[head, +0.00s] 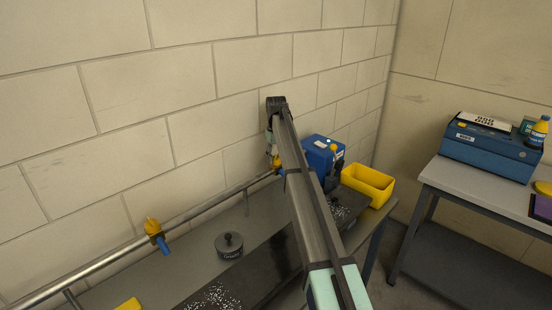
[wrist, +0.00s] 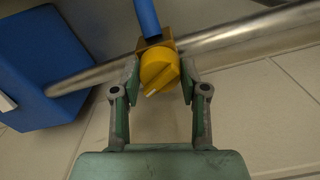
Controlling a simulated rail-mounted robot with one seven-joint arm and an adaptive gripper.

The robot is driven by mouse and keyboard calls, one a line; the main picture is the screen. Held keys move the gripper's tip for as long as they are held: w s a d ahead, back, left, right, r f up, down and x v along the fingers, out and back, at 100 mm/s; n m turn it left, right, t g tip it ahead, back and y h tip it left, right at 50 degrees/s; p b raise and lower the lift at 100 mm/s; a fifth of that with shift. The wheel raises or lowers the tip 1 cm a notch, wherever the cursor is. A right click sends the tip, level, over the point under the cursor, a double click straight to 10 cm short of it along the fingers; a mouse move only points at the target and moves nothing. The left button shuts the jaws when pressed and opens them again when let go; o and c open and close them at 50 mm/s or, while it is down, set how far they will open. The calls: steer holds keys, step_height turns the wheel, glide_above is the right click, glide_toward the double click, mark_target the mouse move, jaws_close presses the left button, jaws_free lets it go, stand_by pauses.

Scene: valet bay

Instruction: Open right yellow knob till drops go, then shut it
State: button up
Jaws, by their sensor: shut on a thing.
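The right yellow knob (wrist: 158,68) sits on a metal pipe in the wrist view, with a blue spout (wrist: 147,20) joined to it. A short pale mark shows on the knob's face, tilted. My gripper (wrist: 160,78) is shut on this knob, one finger at each side. In the head view the right knob (head: 276,162) shows only in part, beside my arm, which hides much around it. The left yellow knob (head: 153,227) with its blue spout stands apart, further left on the pipe. I cannot make out any drops falling from the right spout.
A dark lidded pot (head: 229,245) stands on the bench between the knobs. White specks cover parts of the dark strip (head: 262,262). A blue box (head: 320,150) and a yellow bin (head: 368,184) are right of my arm. A side table (head: 470,184) holds a blue machine (head: 490,150).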

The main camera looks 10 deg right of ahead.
mark_target(276, 156)
steer(key=shift+s+f, duration=0.1)
steer(key=o, duration=1.1)
steer(key=shift+o, duration=0.2)
step_height(276, 156, up, 12)
